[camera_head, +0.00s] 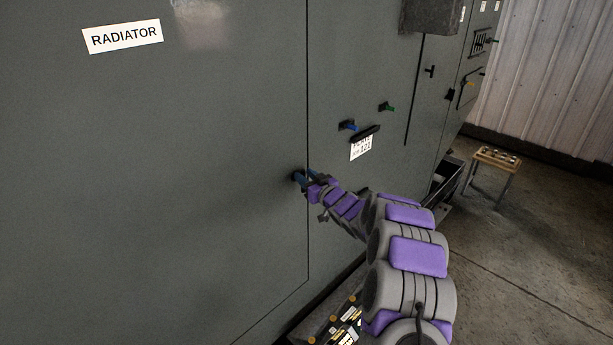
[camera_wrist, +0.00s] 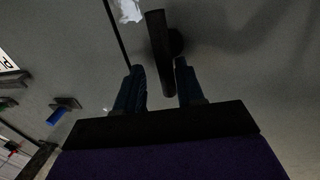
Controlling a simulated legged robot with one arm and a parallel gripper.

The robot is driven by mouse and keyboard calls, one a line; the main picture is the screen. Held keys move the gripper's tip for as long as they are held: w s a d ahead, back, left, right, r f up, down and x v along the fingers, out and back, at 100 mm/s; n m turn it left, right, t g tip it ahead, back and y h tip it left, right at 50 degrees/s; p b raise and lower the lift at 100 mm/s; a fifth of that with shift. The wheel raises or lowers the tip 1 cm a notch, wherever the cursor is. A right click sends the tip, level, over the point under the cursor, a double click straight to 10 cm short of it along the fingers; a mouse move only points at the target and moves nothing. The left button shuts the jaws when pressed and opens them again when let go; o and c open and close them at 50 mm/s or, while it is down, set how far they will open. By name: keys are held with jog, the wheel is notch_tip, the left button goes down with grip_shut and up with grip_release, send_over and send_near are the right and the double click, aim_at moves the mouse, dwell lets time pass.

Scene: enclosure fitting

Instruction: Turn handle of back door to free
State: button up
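A black bar handle (camera_wrist: 160,42) sticks out from the grey panel in the wrist view. My gripper (camera_wrist: 159,68) has one blue finger on each side of the handle's lower part. A gap shows at the left finger; the right finger is close to the bar, and contact is unclear. In the head view my gripper (camera_head: 304,177) is at the right edge of the large grey door (camera_head: 200,200) marked RADIATOR, which looks flush with the panel beside it. The handle is mostly hidden there by the gripper. No label naming the back door shows.
A blue handle (camera_head: 348,125), a green handle (camera_head: 387,106) and a black bar (camera_head: 366,133) above a white label (camera_head: 361,149) are on the panel to the right. A small stool-like table (camera_head: 497,158) stands beyond on open concrete floor. Yellow-black items (camera_head: 343,327) lie low below the arm.

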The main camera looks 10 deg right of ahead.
jog(key=shift+w+a, duration=0.4)
jog(key=shift+a, duration=0.4)
jog(key=shift+s+a, duration=0.1)
jog(key=shift+a, duration=0.05)
jog(key=shift+d, duration=0.5)
jog(key=c, duration=0.7)
jog(key=shift+a, duration=0.1)
grip_shut()
jog(key=shift+f, duration=0.1)
